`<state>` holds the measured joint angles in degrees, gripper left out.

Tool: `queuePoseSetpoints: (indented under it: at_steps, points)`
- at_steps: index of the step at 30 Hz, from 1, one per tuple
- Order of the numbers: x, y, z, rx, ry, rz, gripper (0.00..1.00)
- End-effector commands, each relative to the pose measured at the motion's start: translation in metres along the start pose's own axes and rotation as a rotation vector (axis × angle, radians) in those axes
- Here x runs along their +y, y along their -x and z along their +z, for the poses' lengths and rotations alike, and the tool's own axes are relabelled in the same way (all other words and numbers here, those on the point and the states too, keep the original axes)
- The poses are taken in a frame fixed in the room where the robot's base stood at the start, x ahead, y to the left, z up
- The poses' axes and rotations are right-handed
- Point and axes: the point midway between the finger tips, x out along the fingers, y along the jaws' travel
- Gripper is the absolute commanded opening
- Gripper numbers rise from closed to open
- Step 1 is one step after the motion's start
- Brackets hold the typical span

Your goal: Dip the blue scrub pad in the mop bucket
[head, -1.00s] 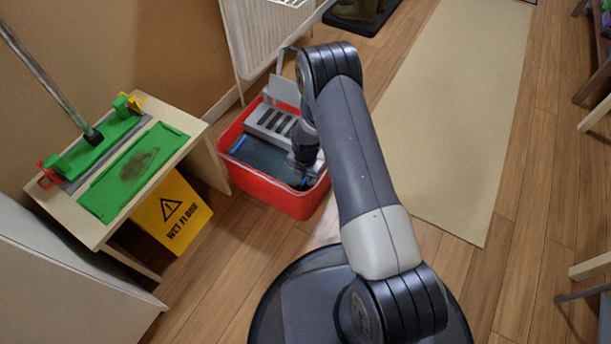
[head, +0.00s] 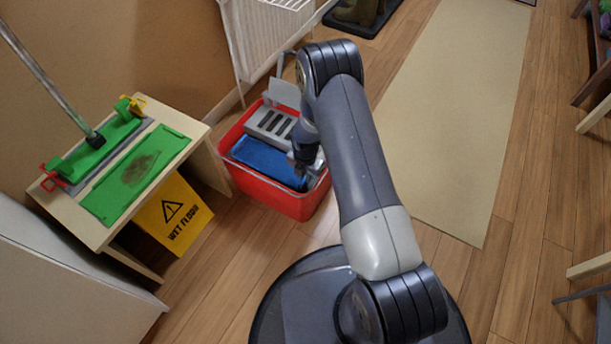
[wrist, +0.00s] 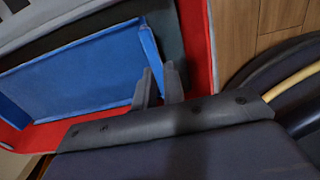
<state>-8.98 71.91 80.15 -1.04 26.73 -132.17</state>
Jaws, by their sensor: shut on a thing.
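The blue scrub pad (head: 262,160) lies roughly level inside the red mop bucket (head: 272,198), its upper face showing. In the wrist view the pad (wrist: 75,72) is a blue rectangle with raised edges, with dark water beside it. My gripper (wrist: 160,84) is shut on the pad's raised edge near the bucket's red wall (wrist: 198,45). In the head view my gripper (head: 302,176) reaches down into the bucket at its right side, and my arm partly hides it. The pad's underside is hidden.
A grey wringer (head: 270,124) sits at the bucket's back. To the left is a low bench (head: 205,128) with green pads and a mop, and a yellow wet floor sign (head: 172,212). A radiator (head: 265,38) stands behind. A beige runner (head: 455,110) lies clear at right.

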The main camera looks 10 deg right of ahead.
Motion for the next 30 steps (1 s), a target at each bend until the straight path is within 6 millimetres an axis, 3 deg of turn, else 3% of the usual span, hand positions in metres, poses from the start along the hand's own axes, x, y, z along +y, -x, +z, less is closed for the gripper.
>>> queuePoseSetpoints:
  at_steps: [30]
  points:
    - [0.001, 0.085, 0.002, 0.000, 0.000, 0.001, 0.00]
